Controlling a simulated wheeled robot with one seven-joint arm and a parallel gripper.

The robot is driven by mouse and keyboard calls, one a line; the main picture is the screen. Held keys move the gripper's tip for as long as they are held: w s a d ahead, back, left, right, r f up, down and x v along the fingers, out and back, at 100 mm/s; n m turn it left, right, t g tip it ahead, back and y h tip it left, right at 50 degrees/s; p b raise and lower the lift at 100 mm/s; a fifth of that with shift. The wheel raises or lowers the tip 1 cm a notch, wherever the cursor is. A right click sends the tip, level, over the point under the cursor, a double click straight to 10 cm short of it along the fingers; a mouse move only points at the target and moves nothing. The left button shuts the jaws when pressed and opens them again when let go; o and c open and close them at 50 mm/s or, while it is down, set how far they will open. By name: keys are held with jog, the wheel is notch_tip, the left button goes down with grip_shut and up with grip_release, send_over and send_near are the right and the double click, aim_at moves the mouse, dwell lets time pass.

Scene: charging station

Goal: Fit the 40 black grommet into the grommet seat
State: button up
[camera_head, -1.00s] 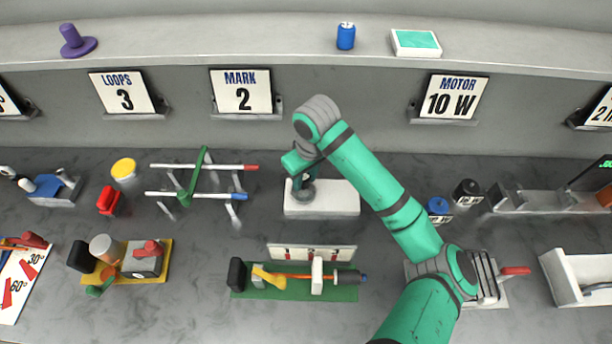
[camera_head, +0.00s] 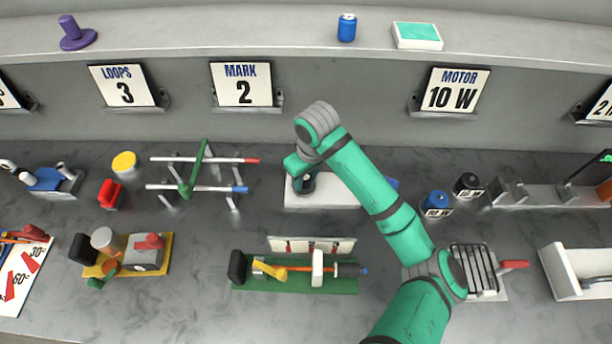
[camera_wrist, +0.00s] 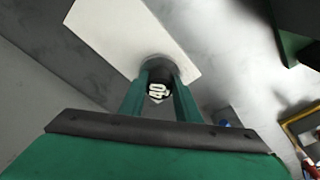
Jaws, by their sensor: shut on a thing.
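The black grommet marked 40 (camera_wrist: 157,90) is between the two green fingers of my gripper (camera_wrist: 159,82) in the wrist view. My gripper is shut on it. In the head view my gripper (camera_head: 300,182) points down at the left part of a white block (camera_head: 338,195). The white block also fills the top middle of the wrist view (camera_wrist: 120,35). A dark round part shows at the fingertips over the block; whether the grommet touches the block or sits in a seat there I cannot tell. The grommet seat is not clearly visible.
A rack with white rods (camera_head: 195,188) stands left of the white block. A green-based fixture (camera_head: 300,285) lies in front. A blue cylinder (camera_head: 437,204) and a black cylinder (camera_head: 468,186) stand to the right, near a metal grill (camera_head: 474,270).

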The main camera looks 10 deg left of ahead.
jog(key=shift+s+f, duration=0.1)
jog(key=shift+f, duration=0.8)
jog(key=o, duration=1)
jog(key=shift+o, duration=0.2)
jog(key=shift+a, duration=0.1)
jog(key=shift+r, duration=0.45)
notch_tip(320, 180, up, 11)
jog(key=d, duration=0.2)
jog(key=shift+s, duration=0.25)
